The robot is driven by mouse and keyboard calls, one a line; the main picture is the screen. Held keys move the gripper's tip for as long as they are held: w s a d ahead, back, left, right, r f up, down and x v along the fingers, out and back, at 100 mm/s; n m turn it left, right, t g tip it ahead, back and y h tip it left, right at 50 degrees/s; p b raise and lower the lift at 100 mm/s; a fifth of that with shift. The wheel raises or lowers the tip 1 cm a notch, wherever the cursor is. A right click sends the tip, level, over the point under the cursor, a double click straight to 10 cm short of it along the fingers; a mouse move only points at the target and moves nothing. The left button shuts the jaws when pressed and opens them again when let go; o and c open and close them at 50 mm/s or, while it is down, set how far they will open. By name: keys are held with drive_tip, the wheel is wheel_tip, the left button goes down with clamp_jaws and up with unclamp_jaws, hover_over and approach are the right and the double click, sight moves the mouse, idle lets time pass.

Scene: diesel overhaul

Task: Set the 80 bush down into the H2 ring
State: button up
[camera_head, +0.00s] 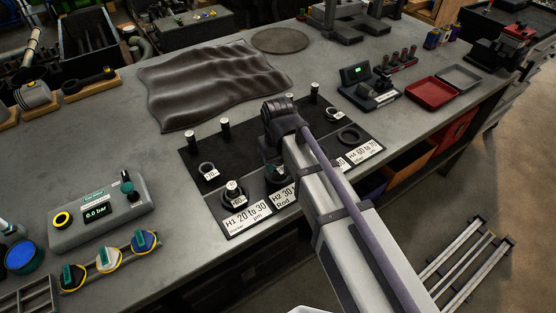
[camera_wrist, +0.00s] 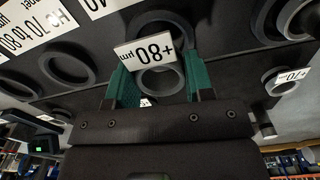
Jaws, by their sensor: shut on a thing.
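The 80 bush (camera_wrist: 179,79) is a grey ring with a white "+80" tag (camera_wrist: 146,51). My gripper (camera_wrist: 158,84) has green fingers shut on it, one on each side, in the wrist view. A dark ring (camera_wrist: 189,27) shows just beyond the bush; by its place in the row it is the H2 ring. The bush looks held above the mat and offset from that ring; I cannot tell the height. In the head view the H2 label (camera_head: 284,196) is partly hidden by my arm, and my gripper and the bush are mostly hidden.
A +60 bush (camera_head: 233,200) stands at H1 beside a post. A +70 bush (camera_head: 208,171) lies on the black mat (camera_head: 190,157), and another tagged bush (camera_head: 331,114) lies farther right. The H4 ring (camera_head: 348,135) looks empty. Several upright posts line the mat's back.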

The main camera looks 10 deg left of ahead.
sight(280, 179)
wheel_tip(280, 179, down, 3)
drive_tip(key=b, duration=0.2)
drive_tip(key=shift+f+b, duration=0.15)
drive_tip(key=shift+b, duration=0.15)
drive_tip(key=shift+s+d, duration=0.1)
drive_tip(key=shift+s, duration=0.05)
drive_tip(key=shift+s+d+f+b, duration=0.2)
drive_tip(key=shift+s+f+b, duration=0.1)
drive_tip(key=shift+b, duration=0.2)
drive_tip(key=o, duration=0.8)
drive_tip(key=shift+s, duration=0.1)
drive_tip(key=shift+o, duration=0.9)
wheel_tip(280, 179, up, 12)
drive_tip(key=p, duration=1.2)
drive_tip(key=shift+w+a, duration=0.15)
drive_tip(key=shift+w, duration=0.2)
drive_tip(key=shift+f, duration=0.15)
drive_tip(key=shift+a, duration=0.1)
